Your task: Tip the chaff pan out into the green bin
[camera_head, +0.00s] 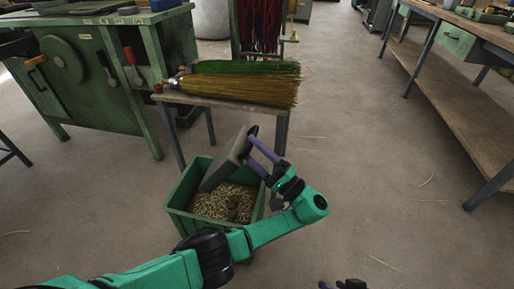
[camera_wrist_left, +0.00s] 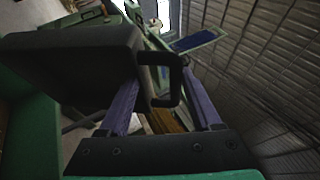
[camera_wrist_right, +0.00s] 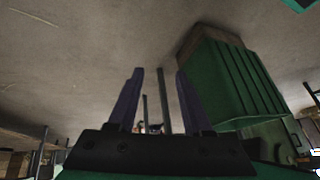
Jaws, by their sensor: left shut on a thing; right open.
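The chaff pan (camera_head: 227,160) is a dark grey box-like pan, tilted steeply over the green bin (camera_head: 178,208). Light chaff lies in the bin below it. My left gripper (camera_head: 256,143) is shut on the pan's handle at its upper right side. In the left wrist view the pan (camera_wrist_left: 70,65) fills the upper left, and its dark handle (camera_wrist_left: 178,80) sits between the fingers. The pan's inside is turned away, so I cannot tell whether chaff is left in it. My right gripper (camera_wrist_right: 155,100) is open and empty; the bin (camera_wrist_right: 225,80) shows to its right.
A small table (camera_head: 190,98) behind the bin carries a straw broom (camera_head: 240,88) and green bristles (camera_head: 250,67). A green workbench (camera_head: 95,70) stands at the left. A long wooden bench (camera_head: 455,100) stands at the right. The floor right of the bin is clear.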

